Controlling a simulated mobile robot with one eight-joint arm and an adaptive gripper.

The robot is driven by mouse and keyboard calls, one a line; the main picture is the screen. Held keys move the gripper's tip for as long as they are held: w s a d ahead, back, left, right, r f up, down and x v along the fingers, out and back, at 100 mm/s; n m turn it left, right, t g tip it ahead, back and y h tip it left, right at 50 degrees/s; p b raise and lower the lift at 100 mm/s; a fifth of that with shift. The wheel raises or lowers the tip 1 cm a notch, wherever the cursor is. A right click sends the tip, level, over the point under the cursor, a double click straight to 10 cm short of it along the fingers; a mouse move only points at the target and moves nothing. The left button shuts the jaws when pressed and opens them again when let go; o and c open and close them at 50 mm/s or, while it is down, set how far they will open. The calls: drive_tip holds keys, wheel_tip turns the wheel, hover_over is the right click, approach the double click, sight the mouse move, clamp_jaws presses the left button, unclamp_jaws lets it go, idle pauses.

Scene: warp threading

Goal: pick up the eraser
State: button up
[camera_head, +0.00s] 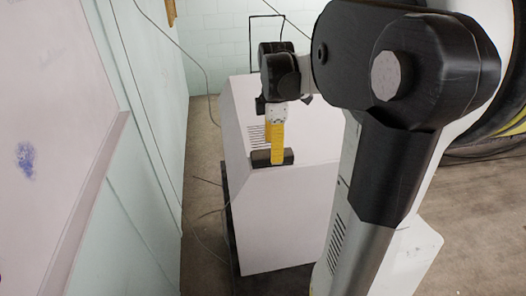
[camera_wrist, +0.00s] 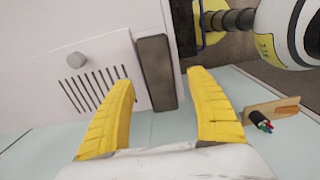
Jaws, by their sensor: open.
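The eraser (camera_head: 260,158) is a dark, long block lying on top of the white cabinet near its front edge. It also shows in the wrist view (camera_wrist: 156,72), dark brown and lying lengthwise between the directions of the two fingers. My gripper (camera_head: 278,160) has yellow fingers that point down and overlap the eraser in the head view. In the wrist view my gripper (camera_wrist: 160,80) is open, with one finger on each side of the eraser and a gap to each. I cannot tell how far the fingertips reach down beside it.
A whiteboard (camera_head: 60,110) is on the wall at left. A wooden holder with markers (camera_wrist: 268,117) shows at right in the wrist view, below a white and yellow cylinder (camera_wrist: 285,32). Thin cables run along the wall.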

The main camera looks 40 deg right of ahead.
drive_tip(key=shift+w+f, duration=0.15)
drive_tip(key=shift+f, duration=1.25)
drive_tip(key=c, duration=1.3)
drive_tip(key=shift+o, duration=0.2)
drive_tip(key=shift+r, duration=0.15)
drive_tip(key=shift+c, duration=0.6)
drive_tip(key=r, duration=0.3)
drive_tip(key=r+b, duration=0.1)
drive_tip(key=shift+s+d+r, duration=0.15)
drive_tip(key=shift+s+d, duration=0.1)
drive_tip(key=shift+s, duration=0.15)
drive_tip(key=s+d+r, duration=0.2)
drive_tip(key=s+d+r+b, duration=0.1)
drive_tip(key=s+d+r, duration=0.1)
drive_tip(key=s, duration=0.1)
drive_tip(key=s+d+r, duration=0.2)
drive_tip(key=s, duration=0.1)
drive_tip(key=shift+s+d+r, duration=0.15)
drive_tip(key=shift+d+r, duration=0.1)
drive_tip(key=shift+d, duration=0.15)
